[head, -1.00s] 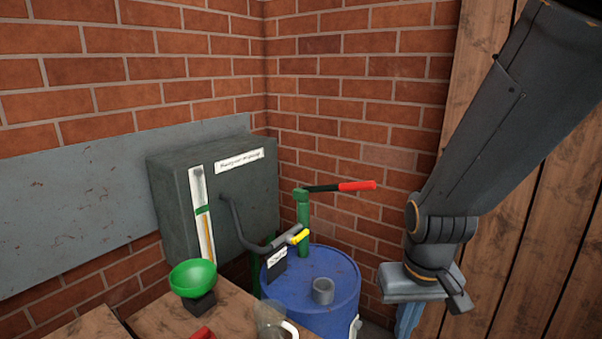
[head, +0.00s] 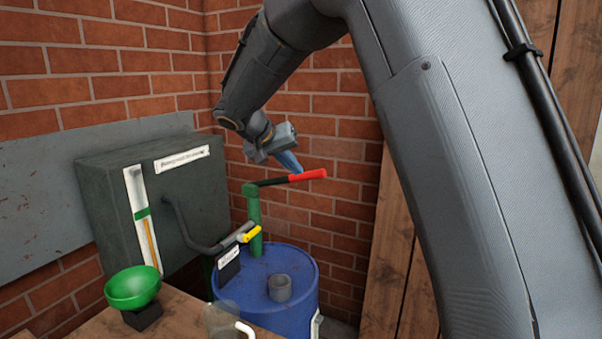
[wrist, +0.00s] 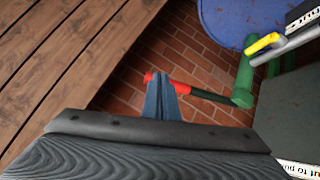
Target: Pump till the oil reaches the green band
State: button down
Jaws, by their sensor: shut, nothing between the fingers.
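The green pump (head: 254,215) stands at the blue drum, with a black lever ending in a red grip (head: 313,174). The lever is slightly raised towards the grip. The gauge (head: 134,190) is a white upright strip on the dark grey tank, with a green band (head: 142,213) across it. An amber oil column (head: 151,243) shows below the band, its top close under it. My gripper (head: 296,169) is shut and empty, its blue fingers at the red grip, partly covering it. In the wrist view my gripper (wrist: 161,82) crosses the red grip (wrist: 181,87); I cannot tell whether they touch.
The dark tank (head: 100,185) has a pipe with a yellow-handled tap (head: 248,234) over the blue drum (head: 293,255). A grey cup-like ring (head: 280,288) sits on the drum. Brick walls close the corner behind.

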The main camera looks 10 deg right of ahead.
jog(key=w+a+r+m+t+h, duration=0.1)
jog(key=w+a+r, duration=0.2)
jog(key=w+r, duration=0.2)
jog(key=shift+a+r+m+t+h+b, duration=0.2)
jog(key=shift+r+m+t+h+b, duration=0.1)
jog(key=shift+m+t+b, duration=0.1)
jog(key=shift+w+d+f, duration=0.1)
jog(key=shift+w, duration=0.05)
jog(key=s+f+p+x, duration=0.1)
jog(key=p+x, duration=0.4)
jog(key=x, duration=0.7)
jog(key=shift+s+f, duration=0.15)
jog(key=shift+f, duration=0.7)
jog(key=shift+f+b, duration=0.15)
jog(key=shift+b, duration=0.25)
